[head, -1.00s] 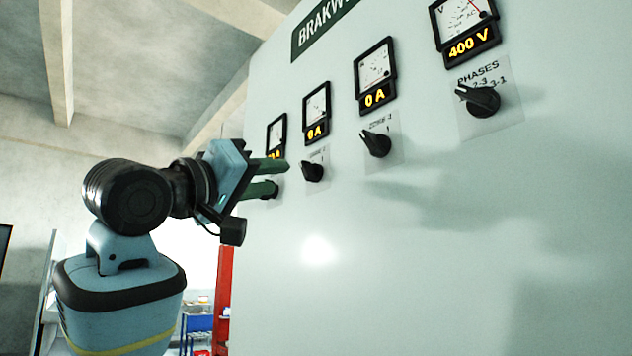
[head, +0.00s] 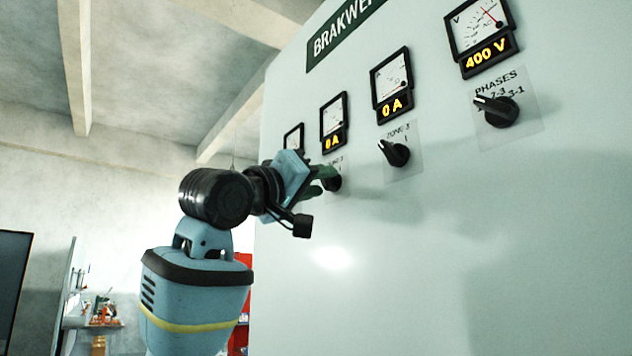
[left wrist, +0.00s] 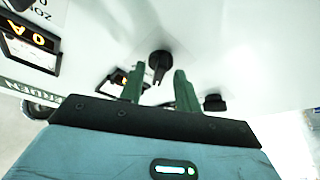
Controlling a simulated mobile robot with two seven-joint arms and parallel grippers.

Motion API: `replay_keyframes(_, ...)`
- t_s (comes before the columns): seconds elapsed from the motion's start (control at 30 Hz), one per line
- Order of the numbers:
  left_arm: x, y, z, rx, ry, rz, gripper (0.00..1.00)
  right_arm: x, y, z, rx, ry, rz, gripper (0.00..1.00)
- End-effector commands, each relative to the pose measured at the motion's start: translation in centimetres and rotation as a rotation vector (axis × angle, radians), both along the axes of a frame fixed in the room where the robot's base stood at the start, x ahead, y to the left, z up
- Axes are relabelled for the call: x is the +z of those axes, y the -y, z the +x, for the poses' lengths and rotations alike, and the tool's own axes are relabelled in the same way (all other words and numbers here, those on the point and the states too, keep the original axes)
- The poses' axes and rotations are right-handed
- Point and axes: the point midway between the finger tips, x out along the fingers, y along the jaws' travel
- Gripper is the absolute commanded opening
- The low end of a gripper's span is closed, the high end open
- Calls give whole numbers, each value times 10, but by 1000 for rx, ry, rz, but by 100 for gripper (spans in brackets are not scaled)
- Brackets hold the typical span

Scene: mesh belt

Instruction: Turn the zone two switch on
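The zone two switch is a black rotary knob (head: 335,184) under the second meter from the left on the pale panel. In the head view my left gripper's green fingers (head: 324,177) partly cover it, and its pointer is hidden. The left wrist view shows a black knob (left wrist: 160,61) just beyond and between the two spread fingertips (left wrist: 157,73). The fingers are open, with a gap between them. I cannot tell whether they touch the knob. The meter (head: 334,121) above the switch reads 0 A. My right gripper is not in view.
To the right are the zone three knob (head: 395,153), its pointer up-left, and the phases knob (head: 498,109). The 400 V meter (head: 480,36) is above the phases knob. Another knob (left wrist: 215,102) lies beside the fingers. The panel's lower face (head: 420,290) is clear.

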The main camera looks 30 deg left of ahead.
Motion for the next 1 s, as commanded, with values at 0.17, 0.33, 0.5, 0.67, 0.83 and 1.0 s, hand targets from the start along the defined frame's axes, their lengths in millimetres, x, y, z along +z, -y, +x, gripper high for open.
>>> replay_keyframes(0.17,0,0,0,0,0,0,33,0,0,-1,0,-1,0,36)
replay_keyframes(0.33,0,0,0,0,0,0,10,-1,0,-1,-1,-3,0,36)
replay_keyframes(0.5,0,0,0,0,0,0,0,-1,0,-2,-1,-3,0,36)
replay_keyframes(0.67,0,0,0,0,2,6,0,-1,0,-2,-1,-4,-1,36)
replay_keyframes(0.83,-1,-1,0,0,17,43,0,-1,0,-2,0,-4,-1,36)
replay_keyframes(1.0,-1,-2,1,0,52,129,0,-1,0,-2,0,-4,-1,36)
